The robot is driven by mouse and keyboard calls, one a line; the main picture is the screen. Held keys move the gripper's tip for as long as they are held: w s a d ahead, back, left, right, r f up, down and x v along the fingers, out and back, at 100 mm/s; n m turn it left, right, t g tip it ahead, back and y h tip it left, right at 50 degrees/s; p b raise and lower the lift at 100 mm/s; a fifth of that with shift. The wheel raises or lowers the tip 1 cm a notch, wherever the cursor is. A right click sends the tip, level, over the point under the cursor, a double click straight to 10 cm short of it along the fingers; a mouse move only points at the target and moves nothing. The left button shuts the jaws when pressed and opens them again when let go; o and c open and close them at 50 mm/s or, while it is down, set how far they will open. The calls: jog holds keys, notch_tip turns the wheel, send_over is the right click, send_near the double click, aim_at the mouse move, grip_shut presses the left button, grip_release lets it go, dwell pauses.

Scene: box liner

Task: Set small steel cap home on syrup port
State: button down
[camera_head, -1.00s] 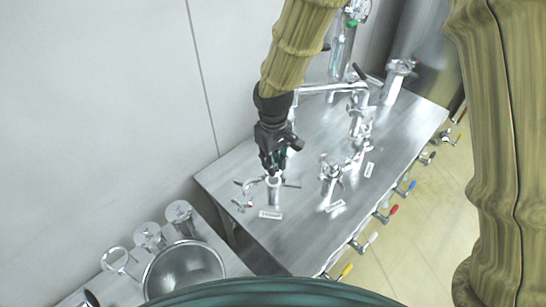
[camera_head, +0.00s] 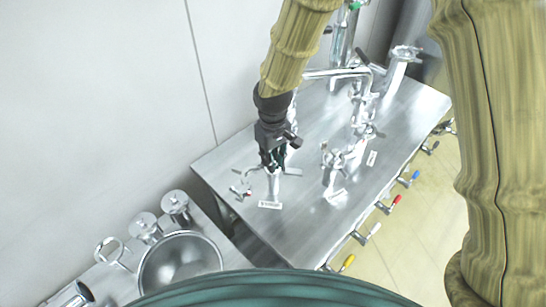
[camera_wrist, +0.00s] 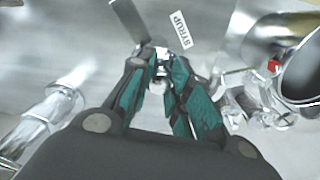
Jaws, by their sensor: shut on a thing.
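My gripper (camera_head: 273,163) points down at the near left part of the steel table, over the syrup port (camera_head: 274,188), a short upright steel pipe with side arms. The SYRUP label (camera_head: 269,205) lies in front of the port and also shows in the wrist view (camera_wrist: 181,30). In the wrist view the teal-padded fingers (camera_wrist: 161,72) are shut on a small shiny steel piece, the small steel cap (camera_wrist: 160,53). The fingers hide most of the cap and the port's mouth. I cannot tell whether the cap touches or sits on the port.
Another steel port (camera_head: 332,172) with a clamp stands to the right, and taller pipework (camera_head: 362,100) rises behind it. A steel bowl (camera_head: 181,263) and lidded pots (camera_head: 176,206) stand on the lower bench at left. Coloured valve handles line the table's front edge.

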jog(key=shift+w+f, duration=0.1)
jog(key=shift+f, duration=0.25)
dwell(0.5)
jog(key=c, duration=1.3)
grip_release()
jog(key=shift+o, duration=0.2)
jog(key=shift+r, duration=0.1)
notch_tip(320, 180, up, 12)
